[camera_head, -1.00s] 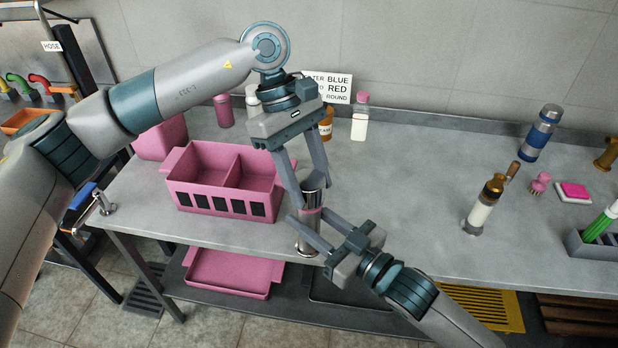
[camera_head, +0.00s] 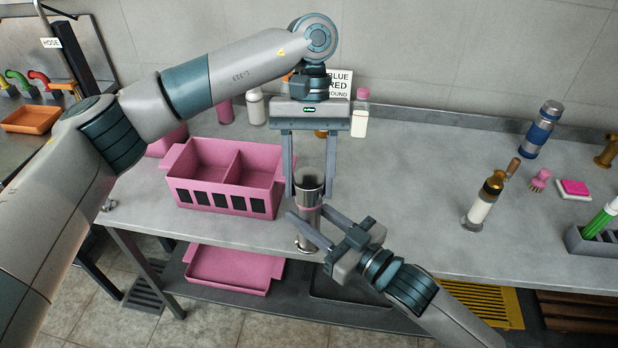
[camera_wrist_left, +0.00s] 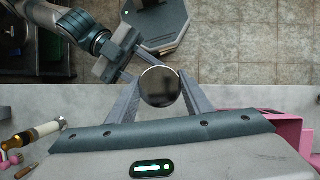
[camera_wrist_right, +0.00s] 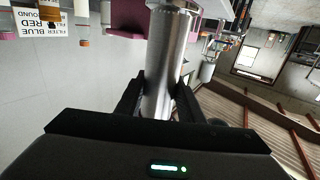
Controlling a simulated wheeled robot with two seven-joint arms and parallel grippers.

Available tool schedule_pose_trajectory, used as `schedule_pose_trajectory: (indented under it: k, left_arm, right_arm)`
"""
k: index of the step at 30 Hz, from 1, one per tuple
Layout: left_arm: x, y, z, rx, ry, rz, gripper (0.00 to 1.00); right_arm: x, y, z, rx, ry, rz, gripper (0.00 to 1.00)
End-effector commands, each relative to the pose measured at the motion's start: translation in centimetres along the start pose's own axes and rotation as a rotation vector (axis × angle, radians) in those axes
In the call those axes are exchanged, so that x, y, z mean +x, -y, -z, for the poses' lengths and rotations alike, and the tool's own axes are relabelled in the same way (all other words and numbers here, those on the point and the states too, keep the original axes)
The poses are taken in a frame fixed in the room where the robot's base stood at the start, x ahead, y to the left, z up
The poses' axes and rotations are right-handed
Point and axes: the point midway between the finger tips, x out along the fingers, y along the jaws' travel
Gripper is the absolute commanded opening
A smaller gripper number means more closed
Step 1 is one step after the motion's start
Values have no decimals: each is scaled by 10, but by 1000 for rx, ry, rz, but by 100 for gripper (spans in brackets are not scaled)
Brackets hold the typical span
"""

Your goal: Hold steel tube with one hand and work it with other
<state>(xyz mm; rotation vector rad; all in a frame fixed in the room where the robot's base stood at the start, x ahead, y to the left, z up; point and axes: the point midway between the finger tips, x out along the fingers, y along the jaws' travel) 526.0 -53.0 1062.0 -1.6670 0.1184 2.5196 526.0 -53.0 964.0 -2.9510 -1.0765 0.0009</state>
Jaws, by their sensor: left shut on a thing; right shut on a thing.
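My left gripper (camera_head: 311,190) reaches down from above and is shut on the tube's upper end. In the left wrist view the round dark top of the tube (camera_wrist_left: 160,87) sits between the fingertips. My right gripper (camera_head: 310,226) comes from the front right and is shut on the lower part of the tube. In the right wrist view the shiny tube (camera_wrist_right: 166,60) runs between its fingers. The fingers hide parts of the tube.
A pink two-compartment bin (camera_head: 225,178) stands just left of the tube. A brass-topped bottle (camera_head: 484,202), a pink sponge (camera_head: 574,188) and a grey holder (camera_head: 592,245) are to the right. White bottles stand along the back.

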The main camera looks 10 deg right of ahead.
Motion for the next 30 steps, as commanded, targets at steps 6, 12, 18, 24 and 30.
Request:
schedule_pose_trajectory:
  k: [6, 12, 18, 24, 30]
  left_arm:
    - [-1, 0, 0, 326, -3, 144, 24]
    - [-1, 0, 0, 632, -3, 275, 24]
    - [-1, 1, 0, 948, -1, 408, 24]
    - [-1, 1, 1, 1118, 2, 479, 24]
    - [-1, 1, 2, 1126, 2, 482, 24]
  right_arm:
    - [0, 0, 1, 0, -1, 1, 0]
    - [0, 0, 0, 0, -1, 1, 0]
    - [0, 0, 0, 0, -1, 1, 0]
    - [0, 0, 0, 0, -1, 1, 0]
    - [0, 1, 0, 0, -1, 1, 0]
